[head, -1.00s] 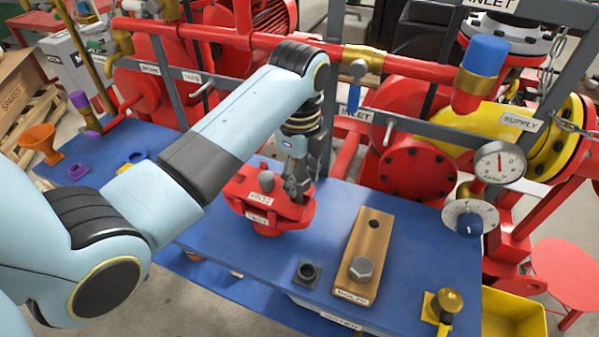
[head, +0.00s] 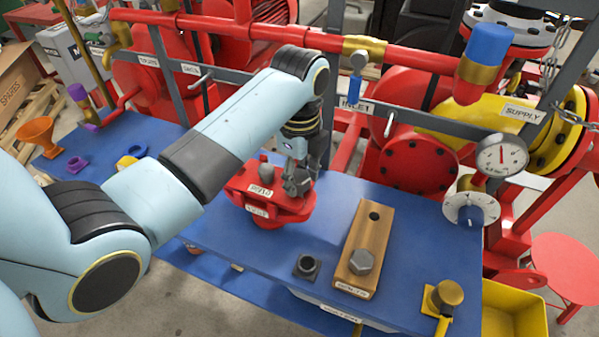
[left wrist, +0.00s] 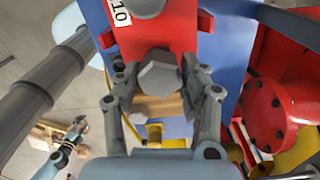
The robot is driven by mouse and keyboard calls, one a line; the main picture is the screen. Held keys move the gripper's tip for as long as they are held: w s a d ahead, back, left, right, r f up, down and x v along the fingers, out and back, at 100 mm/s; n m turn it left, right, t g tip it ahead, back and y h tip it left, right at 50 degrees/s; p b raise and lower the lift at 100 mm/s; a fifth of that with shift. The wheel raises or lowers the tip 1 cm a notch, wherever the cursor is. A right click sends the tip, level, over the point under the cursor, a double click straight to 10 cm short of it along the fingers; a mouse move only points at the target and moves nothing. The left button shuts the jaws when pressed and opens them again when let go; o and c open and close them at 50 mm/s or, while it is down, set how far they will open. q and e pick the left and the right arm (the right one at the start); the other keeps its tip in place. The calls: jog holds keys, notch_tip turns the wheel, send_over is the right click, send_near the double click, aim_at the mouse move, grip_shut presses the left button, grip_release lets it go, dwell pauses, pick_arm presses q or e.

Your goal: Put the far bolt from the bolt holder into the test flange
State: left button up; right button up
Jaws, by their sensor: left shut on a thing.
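The red test flange (head: 275,209) stands on the blue bench, with a grey bolt (head: 266,173) upright in its left side. My left gripper (head: 298,187) is over the flange's right side, shut on a grey hex bolt. The left wrist view shows that bolt's head (left wrist: 158,76) between the fingers, in front of the red flange (left wrist: 178,32). Its shank and tip are hidden, so I cannot tell how deep it sits. The wooden bolt holder (head: 366,235) has an empty far hole and a near bolt (head: 362,262) in place. My right gripper is out of view.
A small dark square socket (head: 307,267) sits left of the holder. A brass-topped fitting (head: 447,295) is at the front right, with a yellow bin (head: 515,310) beyond. Red pipework and a gauge (head: 501,157) stand behind the bench.

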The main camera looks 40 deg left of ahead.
pick_arm(q)
jog(key=shift+f, duration=0.8)
jog(key=o, duration=1.3)
jog(key=shift+r, duration=0.3)
notch_tip(320, 180, up, 7)
